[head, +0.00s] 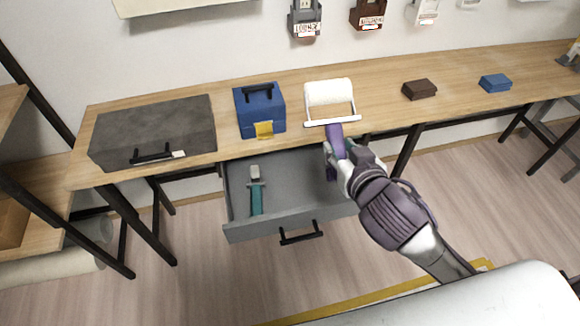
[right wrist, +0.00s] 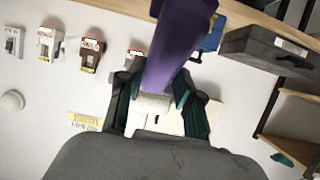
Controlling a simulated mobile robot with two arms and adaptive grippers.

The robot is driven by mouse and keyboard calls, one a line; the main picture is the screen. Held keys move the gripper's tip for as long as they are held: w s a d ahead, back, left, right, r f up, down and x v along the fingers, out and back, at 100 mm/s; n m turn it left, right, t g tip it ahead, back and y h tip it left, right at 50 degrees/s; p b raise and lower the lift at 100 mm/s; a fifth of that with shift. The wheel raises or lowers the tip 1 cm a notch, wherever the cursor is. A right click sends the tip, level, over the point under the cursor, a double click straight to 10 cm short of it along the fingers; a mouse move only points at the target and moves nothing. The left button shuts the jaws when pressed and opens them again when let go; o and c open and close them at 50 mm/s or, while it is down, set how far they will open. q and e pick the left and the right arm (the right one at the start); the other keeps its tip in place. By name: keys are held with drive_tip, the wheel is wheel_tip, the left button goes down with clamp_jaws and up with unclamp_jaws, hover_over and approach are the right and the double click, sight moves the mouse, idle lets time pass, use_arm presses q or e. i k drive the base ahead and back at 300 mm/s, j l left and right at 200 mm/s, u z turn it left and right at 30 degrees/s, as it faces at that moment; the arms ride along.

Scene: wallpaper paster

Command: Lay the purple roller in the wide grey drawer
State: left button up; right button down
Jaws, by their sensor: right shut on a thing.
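The purple roller has a white sleeve (head: 329,92), a white frame and a purple handle (head: 334,131). My right gripper (head: 336,152) is shut on the handle, over the right part of the open drawer. The sleeve points away from me, and in the picture it overlaps the bench top; I cannot tell its height above it. In the right wrist view the purple handle (right wrist: 178,45) runs between the fingers. The wide grey drawer (head: 290,222) is pulled out under the bench, and its right end is partly hidden by my arm. My left gripper is not in view.
A teal-handled tool (head: 256,190) lies in the left part of the drawer; its middle is bare. On the bench (head: 300,78) stand a grey case (head: 160,122), a blue toolbox (head: 260,110), a brown block (head: 419,90) and a blue block (head: 495,83).

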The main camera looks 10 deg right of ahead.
sight(308, 187)
drive_tip(key=i+j+z, duration=0.4)
drive_tip(key=j, duration=0.35)
drive_tip(key=i+j+z, duration=0.2)
drive_tip(key=j, duration=0.25)
drive_tip(key=i+z, duration=0.1)
drive_tip(key=z, duration=0.5)
